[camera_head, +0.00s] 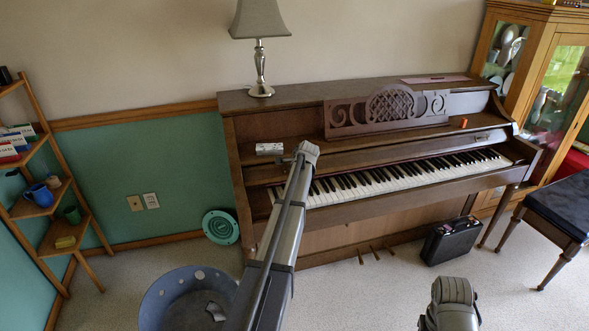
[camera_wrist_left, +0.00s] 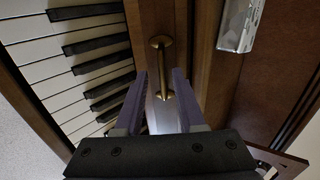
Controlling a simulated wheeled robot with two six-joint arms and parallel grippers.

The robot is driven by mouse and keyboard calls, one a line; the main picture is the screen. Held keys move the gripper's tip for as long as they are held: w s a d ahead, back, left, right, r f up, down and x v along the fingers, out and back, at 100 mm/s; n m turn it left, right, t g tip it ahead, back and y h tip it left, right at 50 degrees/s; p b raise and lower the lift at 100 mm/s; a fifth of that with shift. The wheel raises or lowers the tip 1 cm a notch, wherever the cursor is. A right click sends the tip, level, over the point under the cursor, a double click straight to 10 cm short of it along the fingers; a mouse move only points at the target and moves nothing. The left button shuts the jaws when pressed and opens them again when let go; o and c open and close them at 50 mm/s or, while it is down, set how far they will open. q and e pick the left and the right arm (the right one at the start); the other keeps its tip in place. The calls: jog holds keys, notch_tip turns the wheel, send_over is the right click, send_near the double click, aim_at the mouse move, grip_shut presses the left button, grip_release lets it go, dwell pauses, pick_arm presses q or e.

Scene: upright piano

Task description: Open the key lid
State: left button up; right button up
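The piano (camera_head: 250,200) shows its full row of keys (camera_head: 400,176) uncovered. The key lid (camera_head: 365,157) is a brown wooden strip behind the keys. In the left wrist view the lid (camera_wrist_left: 202,45) carries a small brass handle (camera_wrist_left: 162,68). My left gripper (camera_wrist_left: 161,88) is open, its two purple-grey fingers on either side of the handle's near end; I cannot tell whether they touch it. In the head view the left arm hides the left gripper's fingertips. Only a grey part of my right arm shows at the bottom; its gripper is out of view.
A silver box (camera_head: 269,148) lies on the piano at the left, close to my left gripper. A carved music stand (camera_head: 388,109) and a lamp (camera_head: 260,30) are above. A bin (camera_head: 190,298), a black case (camera_head: 452,240) and a bench (camera_head: 565,205) stand around.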

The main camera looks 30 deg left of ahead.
pick_arm(q)
jog(key=shift+r, duration=0.15)
jog(key=p+v, duration=0.5)
jog(key=v, duration=0.2)
jog(key=shift+s+d+r+p, duration=0.15)
jog(key=shift+s+r+p, duration=0.05)
jog(key=shift+p, duration=0.1)
